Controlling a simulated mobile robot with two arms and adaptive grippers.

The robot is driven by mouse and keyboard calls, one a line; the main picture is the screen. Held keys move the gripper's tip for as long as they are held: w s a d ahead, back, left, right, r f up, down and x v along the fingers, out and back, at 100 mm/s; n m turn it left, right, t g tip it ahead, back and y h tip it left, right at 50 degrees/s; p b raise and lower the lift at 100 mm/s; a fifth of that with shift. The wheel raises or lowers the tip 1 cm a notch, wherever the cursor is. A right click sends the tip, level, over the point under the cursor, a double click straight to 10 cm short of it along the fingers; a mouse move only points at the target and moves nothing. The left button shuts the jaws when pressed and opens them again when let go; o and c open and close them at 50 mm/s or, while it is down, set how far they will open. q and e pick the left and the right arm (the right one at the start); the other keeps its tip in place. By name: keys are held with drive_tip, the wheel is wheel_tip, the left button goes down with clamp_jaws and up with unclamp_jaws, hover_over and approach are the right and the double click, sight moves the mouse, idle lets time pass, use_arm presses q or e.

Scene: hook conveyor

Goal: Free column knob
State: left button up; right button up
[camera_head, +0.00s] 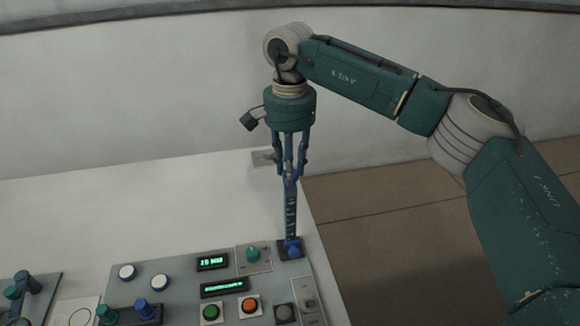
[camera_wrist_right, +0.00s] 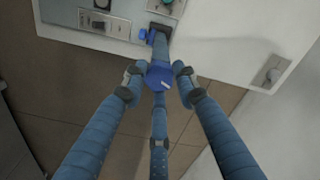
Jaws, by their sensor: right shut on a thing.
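A slim blue column (camera_head: 291,208) with pale marks stands upright on a dark base (camera_head: 290,254) at the panel's right end. A small blue knob (camera_head: 292,246) sits low on the column, at the base; it also shows in the right wrist view (camera_wrist_right: 144,34). My right gripper (camera_head: 290,175) points straight down with its fingers shut around the column's top. In the right wrist view, the column's blue faceted top (camera_wrist_right: 160,76) lies between the fingertips (camera_wrist_right: 158,73). The exact finger contact is hard to see. My left gripper is not in view.
The grey control panel (camera_head: 180,290) carries a teal knob (camera_head: 253,254), green (camera_head: 211,312) and orange (camera_head: 250,305) buttons, and two lit displays. The white tabletop is mostly clear.

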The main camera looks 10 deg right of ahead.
drive_tip(key=shift+w+r+n, duration=0.1)
drive_tip(key=shift+r+n, duration=0.05)
drive_tip(key=shift+n, duration=0.95)
drive_tip(key=o, duration=1.1)
drive_tip(key=shift+o, duration=0.2)
wheel_tip(320, 180, up, 12)
drive_tip(key=shift+s, duration=0.2)
